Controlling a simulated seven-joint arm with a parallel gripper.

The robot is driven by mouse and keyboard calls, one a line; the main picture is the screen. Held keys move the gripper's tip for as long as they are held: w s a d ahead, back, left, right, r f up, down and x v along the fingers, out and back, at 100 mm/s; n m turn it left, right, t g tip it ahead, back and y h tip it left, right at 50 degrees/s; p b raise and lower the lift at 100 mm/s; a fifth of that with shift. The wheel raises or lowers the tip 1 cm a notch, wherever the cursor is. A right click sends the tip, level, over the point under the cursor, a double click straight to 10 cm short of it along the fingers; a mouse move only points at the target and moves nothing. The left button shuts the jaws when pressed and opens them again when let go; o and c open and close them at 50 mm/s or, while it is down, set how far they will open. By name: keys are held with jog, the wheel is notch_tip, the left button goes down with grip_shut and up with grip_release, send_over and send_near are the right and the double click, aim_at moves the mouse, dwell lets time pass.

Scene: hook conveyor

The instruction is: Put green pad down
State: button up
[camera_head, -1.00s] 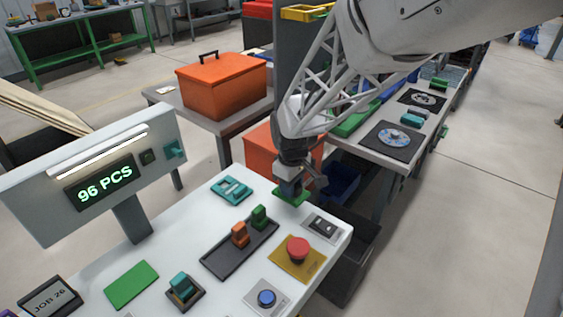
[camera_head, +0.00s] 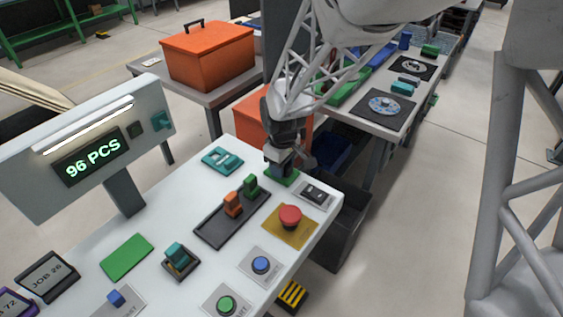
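A small flat green pad (camera_head: 282,178) is at the far right edge of the white bench top (camera_head: 200,262), between the teal part and the black-and-silver switch plate. My gripper (camera_head: 285,166) points down directly over it and appears shut on it; the fingertips are small and partly hidden. The pad is low over the bench top, and I cannot tell whether it touches the surface. A larger green rectangle (camera_head: 127,257) lies flat at the bench's left.
Near my gripper are a teal part (camera_head: 222,160), a dark tray (camera_head: 232,218) with an orange and a green peg, a red button (camera_head: 290,216) and a switch plate (camera_head: 314,194). A dark bin (camera_head: 342,228) stands beyond the bench's right edge.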

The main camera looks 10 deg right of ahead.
jog(key=shift+o, duration=1.4)
jog(key=shift+s+r, duration=0.1)
jog(key=shift+r, duration=3.85)
jog(key=shift+d, duration=0.1)
